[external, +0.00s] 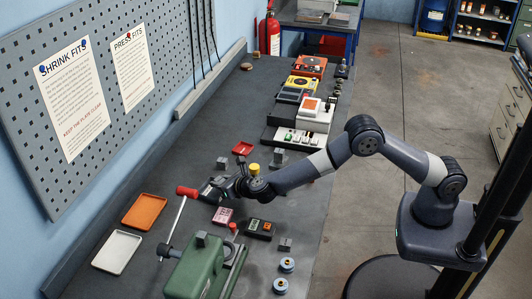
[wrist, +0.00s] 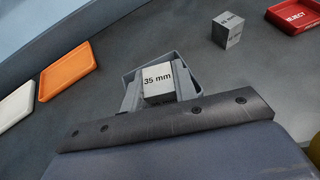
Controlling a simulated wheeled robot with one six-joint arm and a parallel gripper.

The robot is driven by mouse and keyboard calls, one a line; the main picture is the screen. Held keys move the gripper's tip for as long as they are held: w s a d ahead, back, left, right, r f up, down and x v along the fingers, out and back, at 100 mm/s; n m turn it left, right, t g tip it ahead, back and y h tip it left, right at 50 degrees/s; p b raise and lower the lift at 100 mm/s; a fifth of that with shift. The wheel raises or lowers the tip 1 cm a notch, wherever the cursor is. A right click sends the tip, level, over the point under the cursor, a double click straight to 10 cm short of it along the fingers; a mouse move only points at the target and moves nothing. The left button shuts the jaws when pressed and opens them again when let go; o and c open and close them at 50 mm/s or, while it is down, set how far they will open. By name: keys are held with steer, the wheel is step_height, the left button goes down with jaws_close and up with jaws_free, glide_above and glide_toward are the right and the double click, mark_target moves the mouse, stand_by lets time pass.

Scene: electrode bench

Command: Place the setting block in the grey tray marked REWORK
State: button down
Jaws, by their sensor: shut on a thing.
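The setting block, a small grey cube reading "35 mm" (wrist: 157,78), is between the fingers of my gripper (wrist: 157,90) in the wrist view. My gripper is shut on it. A grey tray (wrist: 130,78) shows as a raised rim just behind and around the block; its marking is hidden or unreadable. I cannot tell whether the block touches the tray floor. In the external view my gripper (external: 210,188) is low over the bench, and the block and tray are mostly hidden there.
A red REJECT tray (wrist: 295,16) and another grey block (wrist: 228,30) lie beyond. Orange (wrist: 66,70) and white (wrist: 15,104) trays lie to the left. A green press (external: 197,268) stands in front; its red lever knob (external: 187,191) is close to my gripper.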

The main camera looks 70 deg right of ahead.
steer(key=shift+f+b, duration=0.4)
steer(key=shift+b, duration=0.15)
steer(key=c, duration=1.1)
jaws_free()
steer(key=shift+r, duration=0.15)
steer(key=shift+r+p, duration=0.6)
steer(key=shift+p, duration=0.4)
steer(key=shift+s+a, duration=0.25)
steer(key=shift+s, duration=0.05)
steer(key=b+v, duration=0.3)
steer(key=v, duration=0.8)
steer(key=shift+s, duration=0.1)
steer(key=shift+o, duration=0.2)
